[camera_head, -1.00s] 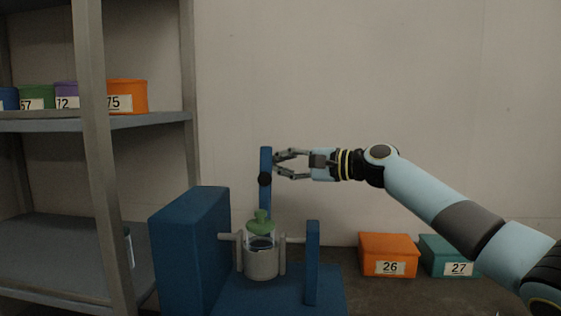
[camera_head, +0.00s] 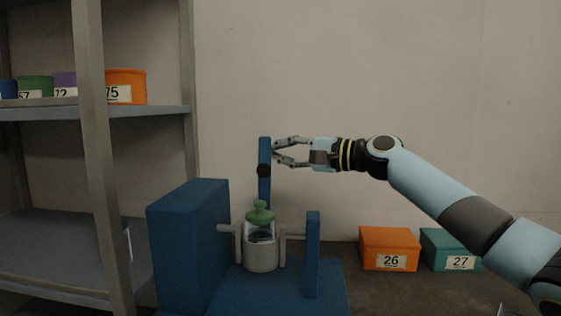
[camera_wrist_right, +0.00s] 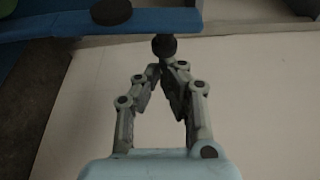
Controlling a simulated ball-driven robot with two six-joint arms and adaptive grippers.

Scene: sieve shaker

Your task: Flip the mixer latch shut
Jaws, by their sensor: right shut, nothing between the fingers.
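The blue mixer (camera_head: 188,245) stands on a blue base. A narrow upright blue bar (camera_head: 265,190) with a dark round pivot (camera_head: 264,171) rises behind the jar and looks like the latch. In the wrist view this bar (camera_wrist_right: 60,24) runs across the top, with a dark ball knob (camera_wrist_right: 164,46) below its end. A clear jar with a green lid (camera_head: 260,213) sits upright in a grey holder (camera_head: 262,256). My right gripper (camera_head: 275,150) is shut and empty, its fingertips at the knob beside the bar's upper end; contact is unclear. My left gripper is out of view.
A short blue post (camera_head: 313,255) stands at the right of the mixer. An orange bin 26 (camera_head: 390,241) and a teal bin 27 (camera_head: 449,243) sit further right. A grey shelf (camera_head: 150,113) with several bins stands at left.

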